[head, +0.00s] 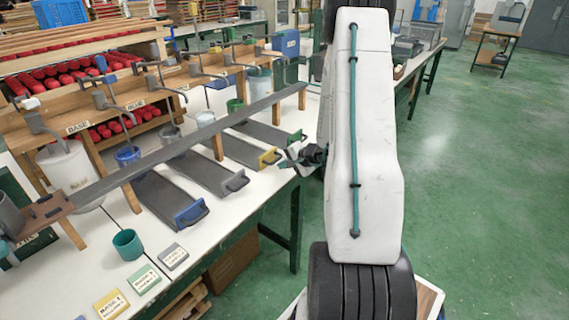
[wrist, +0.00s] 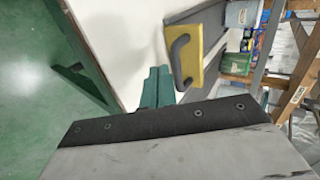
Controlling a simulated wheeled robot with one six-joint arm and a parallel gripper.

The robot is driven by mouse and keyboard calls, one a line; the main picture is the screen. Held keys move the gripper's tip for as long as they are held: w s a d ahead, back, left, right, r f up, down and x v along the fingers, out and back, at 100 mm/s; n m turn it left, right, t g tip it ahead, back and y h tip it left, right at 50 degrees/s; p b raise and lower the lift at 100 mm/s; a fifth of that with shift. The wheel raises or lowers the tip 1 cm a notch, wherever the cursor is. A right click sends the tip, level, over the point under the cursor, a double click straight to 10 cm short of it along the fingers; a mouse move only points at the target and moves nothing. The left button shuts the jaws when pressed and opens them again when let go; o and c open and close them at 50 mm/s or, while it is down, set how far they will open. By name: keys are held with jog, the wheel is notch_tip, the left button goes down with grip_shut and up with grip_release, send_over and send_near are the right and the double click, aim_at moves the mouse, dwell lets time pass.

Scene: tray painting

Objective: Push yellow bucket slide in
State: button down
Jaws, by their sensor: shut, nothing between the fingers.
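The yellow bucket slide is a long grey tray (head: 236,146) with a yellow front plate (head: 269,158) and a dark handle, pulled out toward the table's front edge. In the wrist view its yellow plate (wrist: 208,62) with the dark curved handle (wrist: 180,58) is close ahead, right of centre. My gripper (head: 287,160) is shut and empty, just in front of the yellow plate in the head view. Its green fingertips (wrist: 157,86) lie beside the plate's lower left corner in the wrist view. I cannot tell whether they touch it.
Neighbouring slides have blue (head: 191,214), grey (head: 236,183) and green (head: 294,136) ends, with the grey and green ones close on either side. A long grey rail (head: 190,142) crosses above them. A teal cup (head: 127,244) and labelled cards stand at the near left.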

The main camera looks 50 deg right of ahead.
jog(key=shift+s+d+f, duration=0.1)
jog(key=shift+s+d, duration=0.05)
jog(key=shift+s, duration=0.4)
jog(key=shift+s+d+f, duration=0.1)
jog(key=shift+s, duration=0.45)
jog(key=a+v, duration=0.1)
jog(key=v, duration=0.9)
jog(key=shift+s+d, duration=0.2)
jog(key=shift+d, duration=0.15)
jog(key=shift+r, duration=0.1)
